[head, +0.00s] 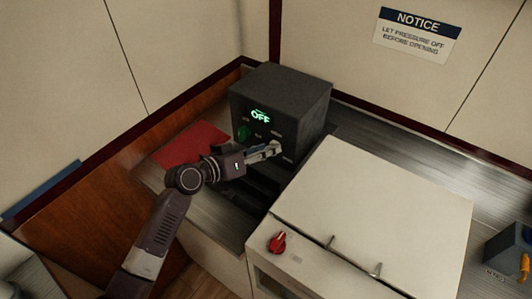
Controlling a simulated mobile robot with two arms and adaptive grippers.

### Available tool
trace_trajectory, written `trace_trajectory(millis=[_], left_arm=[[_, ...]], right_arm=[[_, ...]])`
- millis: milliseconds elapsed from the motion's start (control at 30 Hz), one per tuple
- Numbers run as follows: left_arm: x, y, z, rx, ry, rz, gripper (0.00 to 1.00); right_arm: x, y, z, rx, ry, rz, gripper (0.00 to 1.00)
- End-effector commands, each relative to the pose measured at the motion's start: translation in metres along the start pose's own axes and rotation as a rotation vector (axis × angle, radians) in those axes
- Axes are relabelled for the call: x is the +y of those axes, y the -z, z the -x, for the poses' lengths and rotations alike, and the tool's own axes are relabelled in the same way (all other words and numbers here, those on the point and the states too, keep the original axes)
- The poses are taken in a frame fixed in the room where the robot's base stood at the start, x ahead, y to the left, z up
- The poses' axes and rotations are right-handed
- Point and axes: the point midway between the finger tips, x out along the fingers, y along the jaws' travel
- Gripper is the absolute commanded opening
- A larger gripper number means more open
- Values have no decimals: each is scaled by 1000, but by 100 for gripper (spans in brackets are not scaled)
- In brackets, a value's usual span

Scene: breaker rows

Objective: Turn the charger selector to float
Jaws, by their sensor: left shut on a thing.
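The charger (308,104) is a dark grey box against the back corner of the counter. Its display glows green and reads OFF. A green part (243,132) shows on the left of its front face. Small white labels are on that face, too small to read. My left gripper (275,149) reaches in from the left, its fingertips at the lower right of the face, shut on the selector there. The fingers hide the selector, so I cannot tell which way it points. My right gripper is not in view.
A white-lidded unit (375,205) with a red knob (277,242) stands at the front right. A red mat (190,145) lies left of the charger. A grey box (508,254) with an orange part is at the far right. A notice (416,34) hangs on the wall.

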Motion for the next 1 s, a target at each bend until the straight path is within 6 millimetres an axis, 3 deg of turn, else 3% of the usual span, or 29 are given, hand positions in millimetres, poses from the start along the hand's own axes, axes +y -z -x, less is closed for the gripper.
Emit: trace_trajectory(millis=[667, 700, 833, 1000], left_arm=[[-2, 0, 0, 1, -29, 72, 10], [-2, 0, 0, 1, -29, 72, 37], [-2, 0, 0, 1, -29, 72, 51], [-2, 0, 0, 1, -29, 71, 52]], right_arm=[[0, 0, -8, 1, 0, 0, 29], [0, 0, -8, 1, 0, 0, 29], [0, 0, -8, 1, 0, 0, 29], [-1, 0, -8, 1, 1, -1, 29]])
